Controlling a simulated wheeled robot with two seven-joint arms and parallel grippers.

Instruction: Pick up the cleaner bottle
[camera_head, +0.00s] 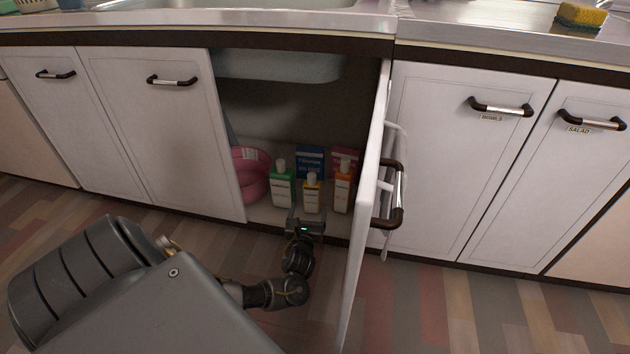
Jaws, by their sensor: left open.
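Several bottles stand upright inside the open cabinet under the sink. A green bottle (282,187) with a white cap is at the left, a yellow bottle (312,195) is in the middle, and an orange bottle (342,190) is at the right. I cannot tell which of them is the cleaner bottle. My left gripper (306,219) is open at the cabinet's front edge, low and just in front of the yellow bottle. It points into the cabinet and its fingers are small and dark in the picture. My right gripper is not in view.
A pink basin (250,172) stands left of the bottles. A blue box (310,160) and a red box (346,160) are behind them. The open cabinet door (362,215) stands close on the right of my left arm. A sponge (581,16) lies on the counter (480,22).

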